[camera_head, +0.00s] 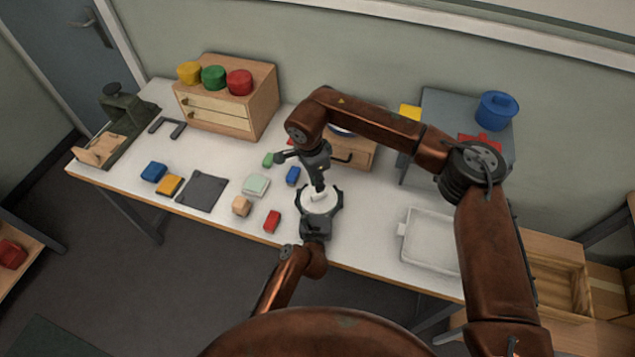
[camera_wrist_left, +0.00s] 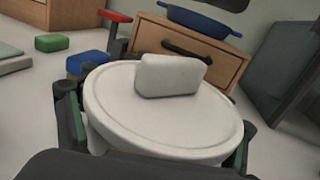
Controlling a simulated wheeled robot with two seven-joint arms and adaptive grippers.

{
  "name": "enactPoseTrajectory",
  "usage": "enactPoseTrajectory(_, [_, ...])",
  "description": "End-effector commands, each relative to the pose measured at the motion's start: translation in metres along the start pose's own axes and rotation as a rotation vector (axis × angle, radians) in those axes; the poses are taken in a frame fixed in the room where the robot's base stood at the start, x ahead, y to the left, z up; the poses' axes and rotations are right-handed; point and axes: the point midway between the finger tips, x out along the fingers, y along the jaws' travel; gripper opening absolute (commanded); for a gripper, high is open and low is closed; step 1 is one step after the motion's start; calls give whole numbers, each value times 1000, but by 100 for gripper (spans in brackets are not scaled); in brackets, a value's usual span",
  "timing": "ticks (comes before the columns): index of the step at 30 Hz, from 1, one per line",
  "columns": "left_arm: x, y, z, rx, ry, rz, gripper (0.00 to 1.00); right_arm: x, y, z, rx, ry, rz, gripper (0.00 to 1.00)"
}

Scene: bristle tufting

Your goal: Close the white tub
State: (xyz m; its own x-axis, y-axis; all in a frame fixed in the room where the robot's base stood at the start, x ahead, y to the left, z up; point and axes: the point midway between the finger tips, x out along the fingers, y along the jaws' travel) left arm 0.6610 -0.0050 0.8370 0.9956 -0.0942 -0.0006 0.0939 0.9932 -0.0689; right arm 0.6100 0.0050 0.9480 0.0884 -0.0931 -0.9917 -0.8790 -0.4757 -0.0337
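The white tub (camera_wrist_left: 150,152) stands between the fingers of my left gripper (camera_wrist_left: 155,140), which press in on both sides of it. In the head view my left gripper (camera_head: 318,212) reaches it from the front. A round white lid (camera_wrist_left: 110,105) with a block-shaped knob (camera_wrist_left: 168,76) covers the tub's top. It looks nearly level, but I cannot tell whether it is fully seated. My right gripper (camera_head: 300,172) is just above and behind the lid, with its fingers spread wide and nothing visible between them. In the left wrist view no finger touches the knob.
Around the tub lie a red block (camera_head: 272,221), a blue block (camera_head: 293,176), a pale green block (camera_head: 255,186) and a tan block (camera_head: 241,206). A white tray (camera_head: 405,240) is to the right. A wooden drawer box (camera_head: 358,155) stands behind, partly under my right arm.

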Motion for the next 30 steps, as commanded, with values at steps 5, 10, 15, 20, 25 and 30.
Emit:
enactPoseTrajectory(5, [0, 0, 0, 0, 0, 0, 89, 0, 0, 0, 0, 0, 0, 12])
enactPoseTrajectory(10, [0, 0, 0, 0, 0, 0, 95, 0, 0, 0, 0, 0, -1, 12])
enactPoseTrajectory(15, [0, 0, 0, 0, 0, 0, 95, 0, 0, 0, 0, 0, -1, 12])
enactPoseTrajectory(20, [-7, 0, -1, 1, 1, 0, 95, 0, 0, 0, 0, 0, 0, 12])
enactPoseTrajectory(25, [-34, 1, -1, 0, 2, 1, 95, 0, 0, 0, 0, 0, -1, 12])
enactPoseTrajectory(30, [-71, 1, -2, 0, 3, 1, 95, 0, 0, 0, 0, 0, 0, 12])
